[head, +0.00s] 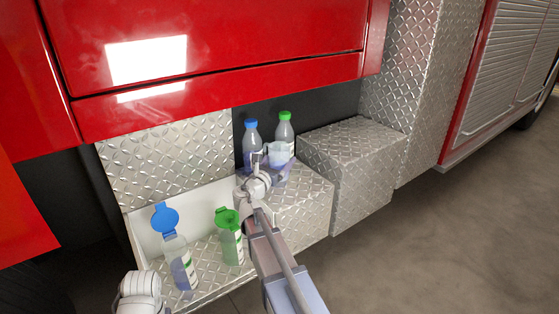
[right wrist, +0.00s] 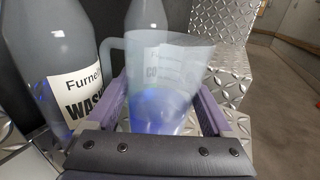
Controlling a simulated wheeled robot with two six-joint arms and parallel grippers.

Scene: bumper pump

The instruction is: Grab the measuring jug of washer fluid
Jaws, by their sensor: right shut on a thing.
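The translucent measuring jug (head: 279,155) stands on the upper diamond-plate step, in front of two capped bottles. In the right wrist view the jug (right wrist: 165,65) looks upright, with bluish fluid low inside and its handle on the left. My right gripper (right wrist: 165,112) has its purple fingers on either side of the jug and is shut on it. In the head view my right gripper (head: 266,162) is small and partly covers the jug. Only a white part of my left arm shows at the lower left; its fingers are not in view.
A blue-capped bottle (head: 251,145) and a green-capped bottle (head: 285,130) stand close behind the jug. On the lower ledge are an open blue-lidded bottle (head: 179,262) and an open green-lidded container (head: 231,245). A diamond-plate block (head: 350,170) rises at right.

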